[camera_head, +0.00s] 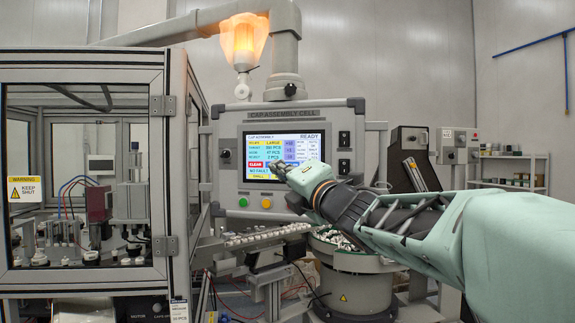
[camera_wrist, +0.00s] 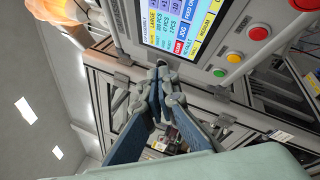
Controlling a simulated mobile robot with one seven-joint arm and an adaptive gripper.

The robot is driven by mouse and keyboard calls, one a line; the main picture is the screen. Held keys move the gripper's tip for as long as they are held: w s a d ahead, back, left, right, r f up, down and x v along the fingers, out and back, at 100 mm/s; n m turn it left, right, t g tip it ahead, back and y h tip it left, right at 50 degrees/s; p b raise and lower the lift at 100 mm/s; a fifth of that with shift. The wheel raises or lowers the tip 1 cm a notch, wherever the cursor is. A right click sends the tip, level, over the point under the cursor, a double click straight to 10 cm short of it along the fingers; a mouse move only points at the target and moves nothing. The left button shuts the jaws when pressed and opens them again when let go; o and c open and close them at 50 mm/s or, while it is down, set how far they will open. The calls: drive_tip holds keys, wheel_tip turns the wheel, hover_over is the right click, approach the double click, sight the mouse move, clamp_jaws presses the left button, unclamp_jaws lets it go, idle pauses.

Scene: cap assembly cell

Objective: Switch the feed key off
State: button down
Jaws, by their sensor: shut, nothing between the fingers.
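The control panel (camera_head: 234,186), labelled CAP ASSEMBLY CELL, has a lit touchscreen (camera_head: 283,144). A small dark knob or key (camera_head: 225,154) sits left of the screen. Two dark rocker-like switches, an upper one (camera_head: 344,138) and a lower one (camera_head: 344,166), sit right of it. I cannot tell which control is the feed key or how it is set. My gripper (camera_head: 278,168) is shut and empty, in front of the screen's lower part in the head view. In the wrist view my gripper (camera_wrist: 160,68) is beside the panel edge, with the screen (camera_wrist: 172,25) beyond; contact is unclear.
Green (camera_head: 243,202) and yellow (camera_head: 266,203) buttons lie under the screen; a red button (camera_wrist: 303,4) shows in the wrist view. A guarded cabinet (camera_head: 158,190) stands left, a bowl feeder (camera_head: 355,285) below my arm. A grey box with knobs (camera_head: 460,146) stands right.

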sight(291, 165)
drive_tip(key=w+d+p, duration=0.2)
drive_tip(key=w+p, duration=0.3)
drive_tip(key=w, duration=0.3)
drive_tip(key=shift+w+d, duration=0.2)
drive_tip(key=shift+w, duration=0.05)
idle(1.5)
drive_tip(key=shift+w+d, duration=0.15)
drive_tip(key=shift+w, duration=0.25)
